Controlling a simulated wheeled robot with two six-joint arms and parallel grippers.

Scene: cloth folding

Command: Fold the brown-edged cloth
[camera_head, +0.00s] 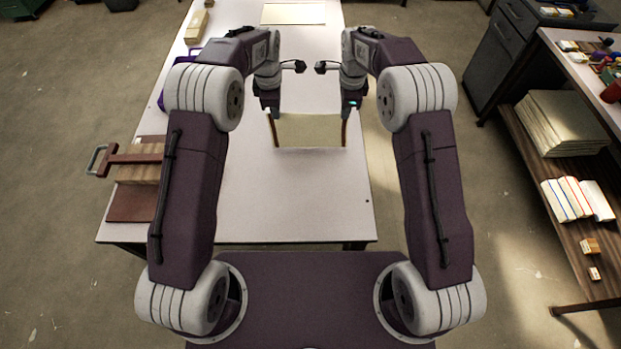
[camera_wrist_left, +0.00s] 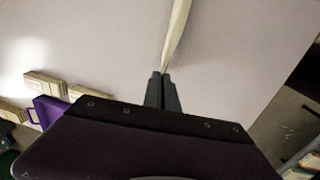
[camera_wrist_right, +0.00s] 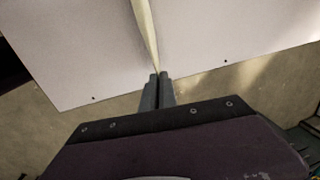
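The brown-edged cloth (camera_head: 310,130) is pale beige with brown strips down its left and right sides. It is stretched between my two grippers over the white table. My left gripper (camera_head: 270,110) is shut on its left corner, and my right gripper (camera_head: 350,110) is shut on its right corner. In the left wrist view the cloth (camera_wrist_left: 177,35) is a narrow pale strip, nearly edge-on, running into the closed fingertips (camera_wrist_left: 162,75). The right wrist view shows the same strip (camera_wrist_right: 145,30) meeting the closed fingertips (camera_wrist_right: 158,76). Whether its lower edge touches the table cannot be told.
The white table (camera_head: 290,205) is bare in front of the cloth. A flat pale rectangle (camera_head: 293,14) lies at its far end. A shelf with stacked cloths (camera_head: 562,122) stands right.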

